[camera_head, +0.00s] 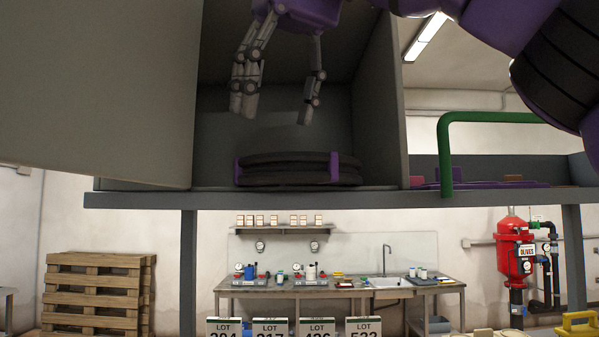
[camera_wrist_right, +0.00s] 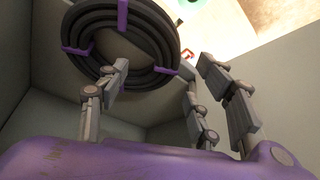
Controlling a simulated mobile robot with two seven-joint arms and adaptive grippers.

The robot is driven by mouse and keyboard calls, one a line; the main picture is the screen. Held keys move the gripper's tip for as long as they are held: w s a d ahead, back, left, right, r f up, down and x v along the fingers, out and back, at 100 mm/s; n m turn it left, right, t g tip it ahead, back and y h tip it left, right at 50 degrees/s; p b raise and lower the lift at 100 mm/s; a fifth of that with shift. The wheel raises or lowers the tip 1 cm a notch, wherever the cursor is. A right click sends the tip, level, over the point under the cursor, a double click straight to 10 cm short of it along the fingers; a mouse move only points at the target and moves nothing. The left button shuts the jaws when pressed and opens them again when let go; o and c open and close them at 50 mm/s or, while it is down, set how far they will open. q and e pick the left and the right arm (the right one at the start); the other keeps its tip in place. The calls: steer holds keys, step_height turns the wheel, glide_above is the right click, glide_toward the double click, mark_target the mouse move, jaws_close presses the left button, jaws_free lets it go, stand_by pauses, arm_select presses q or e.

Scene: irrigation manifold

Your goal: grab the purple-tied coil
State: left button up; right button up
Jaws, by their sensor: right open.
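The purple-tied coil (camera_head: 285,170) is a black coiled hose with purple ties, lying flat on the floor of a grey open-fronted compartment in the head view. It also shows as a black ring in the right wrist view (camera_wrist_right: 165,74). My right gripper (camera_head: 275,108) is open and empty above the coil, with its fingers pointing down and a clear gap to it in the head view. In the right wrist view its fingers (camera_wrist_right: 170,85) are spread, and one finger overlaps the near edge of the coil. My left gripper is not in view.
The compartment walls (camera_head: 376,110) stand close on both sides of the gripper. A large grey panel (camera_head: 95,90) covers the left. A green bent pipe (camera_head: 443,150) rises at the right shelf edge (camera_head: 400,199). A workbench (camera_head: 340,290) stands below in the background.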

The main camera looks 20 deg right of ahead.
steer(key=w+a+f, duration=0.1)
steer(key=w+f, duration=0.1)
steer(key=shift+w+a+f, duration=0.3)
steer(key=shift+w+a, duration=0.05)
steer(key=f, duration=0.1)
steer(key=w+f, duration=0.1)
steer(key=f, duration=0.1)
steer(key=shift+w+d+f, duration=0.1)
steer(key=shift+w+d, duration=0.05)
steer(key=shift+d, duration=0.1)
steer(key=shift+w+a+f, duration=0.1)
steer(key=shift+w+a, duration=0.05)
steer(key=shift+a, duration=0.05)
steer(key=c, duration=0.5)
jaws_close()
